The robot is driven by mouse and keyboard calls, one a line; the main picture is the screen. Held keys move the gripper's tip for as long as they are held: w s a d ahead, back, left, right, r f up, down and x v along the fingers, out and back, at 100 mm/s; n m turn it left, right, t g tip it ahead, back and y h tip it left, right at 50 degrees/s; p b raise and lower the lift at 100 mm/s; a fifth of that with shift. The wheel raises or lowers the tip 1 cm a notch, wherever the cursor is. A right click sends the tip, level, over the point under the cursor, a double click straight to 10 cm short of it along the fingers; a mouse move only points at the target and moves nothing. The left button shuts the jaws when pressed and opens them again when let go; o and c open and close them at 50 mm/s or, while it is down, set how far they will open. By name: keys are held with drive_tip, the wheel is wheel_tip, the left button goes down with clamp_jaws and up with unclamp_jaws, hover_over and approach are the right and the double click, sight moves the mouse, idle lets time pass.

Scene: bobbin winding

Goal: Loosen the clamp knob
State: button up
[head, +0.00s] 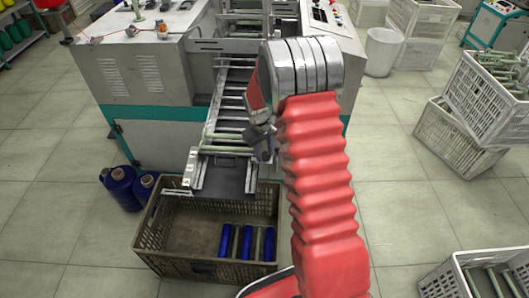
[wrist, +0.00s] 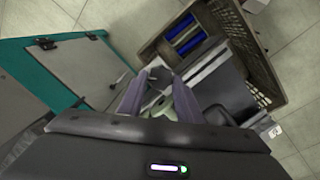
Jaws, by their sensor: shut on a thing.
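My gripper (head: 261,139) reaches down over the end of the chute (head: 228,176) on the machine's front. In the wrist view its two grey-violet fingers (wrist: 158,84) come together on a dark grey knob (wrist: 158,74), the clamp knob. My gripper is shut on the knob. In the head view the knob is mostly hidden by the gripper and arm. Pale green bobbins lie across the chute, and part of one shows between the fingers in the wrist view.
A brown crate (head: 150,246) stands below the chute with several blue and green bobbins in it. Dark blue yarn cones (head: 119,187) stand left of it. White crates (head: 450,133) of bobbins stand at the right. The tiled floor between is clear.

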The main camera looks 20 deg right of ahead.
drive_tip(key=o, duration=1)
drive_tip(key=shift+o, duration=0.2)
drive_tip(key=shift+r, duration=0.1)
wheel_tip(320, 180, up, 13)
drive_tip(key=a, duration=0.1)
drive_tip(key=shift+s+a+r, duration=0.2)
drive_tip(key=shift+s+a, duration=0.1)
drive_tip(key=shift+a, duration=0.05)
drive_tip(key=shift+s, duration=0.1)
